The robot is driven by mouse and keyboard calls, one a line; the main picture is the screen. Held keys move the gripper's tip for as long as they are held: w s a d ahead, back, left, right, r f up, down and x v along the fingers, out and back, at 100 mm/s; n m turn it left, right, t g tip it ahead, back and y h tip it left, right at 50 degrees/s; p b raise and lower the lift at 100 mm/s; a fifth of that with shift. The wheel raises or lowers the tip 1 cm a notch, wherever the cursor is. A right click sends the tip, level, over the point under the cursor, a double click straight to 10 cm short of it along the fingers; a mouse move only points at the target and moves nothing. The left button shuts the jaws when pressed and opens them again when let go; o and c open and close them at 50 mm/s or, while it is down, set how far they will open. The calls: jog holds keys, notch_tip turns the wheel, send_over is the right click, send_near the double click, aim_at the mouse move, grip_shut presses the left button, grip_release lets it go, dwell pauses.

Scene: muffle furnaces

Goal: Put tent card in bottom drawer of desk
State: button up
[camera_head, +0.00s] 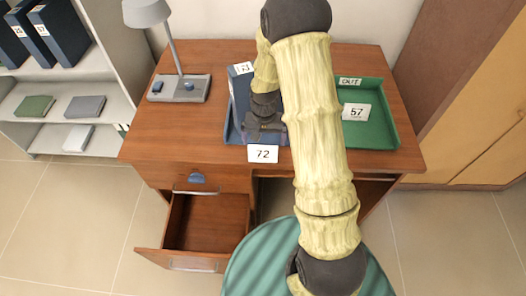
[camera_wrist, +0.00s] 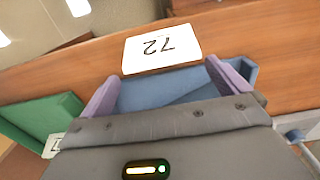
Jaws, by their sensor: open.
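A white tent card marked 72 (camera_head: 263,154) stands at the front edge of the desk top, in front of the blue tray; it also shows in the wrist view (camera_wrist: 162,48). My gripper (camera_head: 266,130) is open above the blue tray, just behind this card. In the wrist view its purple fingers (camera_wrist: 161,75) are spread, with the card just beyond the tips and nothing clearly held. The bottom drawer (camera_head: 207,222) at the desk's left is pulled out and looks empty. A second card, marked 57 (camera_head: 356,112), stands in the green tray.
The wooden desk (camera_head: 150,132) carries a grey lamp (camera_head: 178,88), a blue tray (camera_head: 232,132) with a blue binder (camera_head: 241,88), and a green OUT tray (camera_head: 385,135). The upper drawer (camera_head: 170,178) is shut. A teal round surface (camera_head: 250,265) lies in front; shelves stand left.

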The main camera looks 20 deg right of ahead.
aim_at(263, 148)
jog(key=shift+f, duration=0.15)
jog(key=shift+s+a+f+p, duration=0.1)
jog(key=shift+f+p, duration=0.1)
jog(key=shift+f, duration=1.1)
jog(key=shift+a+f+p, duration=0.1)
jog(key=shift+f+p, duration=0.05)
jog(key=shift+f, duration=1.15)
jog(key=shift+c, duration=0.4)
jog(key=c, duration=0.7)
notch_tip(263, 148, up, 10)
jog(key=shift+r, duration=0.1)
